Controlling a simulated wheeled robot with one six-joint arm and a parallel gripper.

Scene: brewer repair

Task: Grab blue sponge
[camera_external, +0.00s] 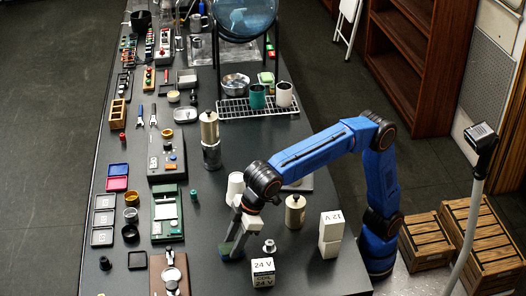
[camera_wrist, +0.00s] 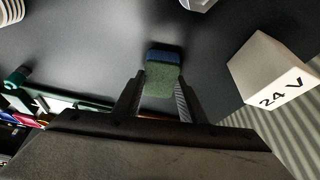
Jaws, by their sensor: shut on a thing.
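The sponge (camera_wrist: 162,72) has a blue layer and a green layer and sits between my gripper's two fingers in the wrist view. In the external view the sponge (camera_external: 226,254) is low at the tabletop, below my gripper (camera_external: 230,246). My gripper also shows in the wrist view (camera_wrist: 160,98), with dark fingers on either side of the sponge's green part. The fingers are shut on it. I cannot tell whether the sponge touches the table.
A white 24 V box (camera_external: 263,272) stands just right of the sponge, and shows in the wrist view (camera_wrist: 272,72). A small metal part (camera_external: 269,246) is nearby. A green device (camera_external: 167,213) lies to the left. Bare tabletop lies between it and the sponge.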

